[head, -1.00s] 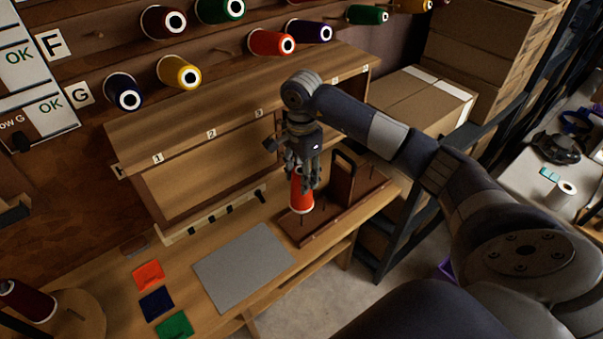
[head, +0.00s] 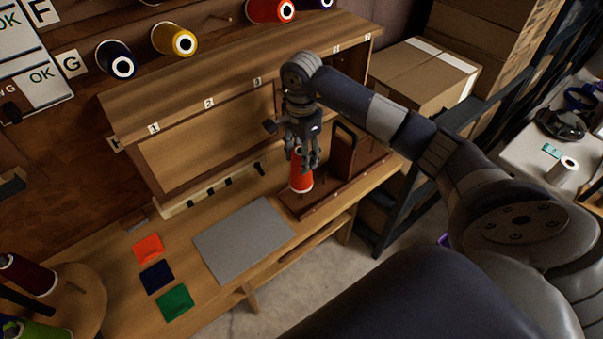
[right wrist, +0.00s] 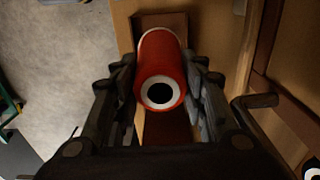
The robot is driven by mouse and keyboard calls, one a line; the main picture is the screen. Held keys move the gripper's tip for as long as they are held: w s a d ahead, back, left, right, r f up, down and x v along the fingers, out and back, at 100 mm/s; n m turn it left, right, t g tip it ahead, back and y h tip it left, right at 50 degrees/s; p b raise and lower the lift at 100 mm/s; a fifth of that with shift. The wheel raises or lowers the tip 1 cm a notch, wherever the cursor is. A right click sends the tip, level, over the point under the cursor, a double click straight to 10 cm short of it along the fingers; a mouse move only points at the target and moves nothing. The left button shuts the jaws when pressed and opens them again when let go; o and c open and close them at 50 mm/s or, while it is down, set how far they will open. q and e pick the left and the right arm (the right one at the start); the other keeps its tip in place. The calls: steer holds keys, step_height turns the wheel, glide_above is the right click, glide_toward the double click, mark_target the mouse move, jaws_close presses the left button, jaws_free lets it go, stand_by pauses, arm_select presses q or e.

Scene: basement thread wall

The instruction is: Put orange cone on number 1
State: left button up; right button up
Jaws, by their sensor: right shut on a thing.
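The orange cone (head: 300,180) is a red-orange thread spool with a white rim and dark core. My right gripper (head: 303,160) is shut on it from above, over the dark wooden pegged rack (head: 325,207). In the right wrist view the cone (right wrist: 161,62) sits between the two fingers (right wrist: 163,95). I cannot tell whether its lower end touches the rack. The number 1 label (head: 153,128) is on the left end of the wooden shelf's front edge, with 2 (head: 209,103) and 3 (head: 257,82) to its right. My left gripper is not in view.
A grey mat (head: 243,240) lies on the bench, with orange (head: 148,246), blue (head: 157,277) and green (head: 174,302) squares left of it. A row of dark pegs (head: 212,187) lies below the shelf. The rack's upright handle (head: 342,150) stands close right of my gripper.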

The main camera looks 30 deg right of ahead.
step_height(320, 180, up, 4)
steer(key=m+p, duration=0.4)
steer(key=p, duration=0.2)
steer(key=shift+f+b, duration=2.4)
steer(key=shift+f, duration=2)
steer(key=shift+f+b, duration=0.75)
steer(key=shift+f+b, duration=0.2)
steer(key=shift+b, duration=0.2)
steer(key=shift+f, duration=0.15)
steer(key=o, duration=1)
steer(key=shift+o, duration=0.4)
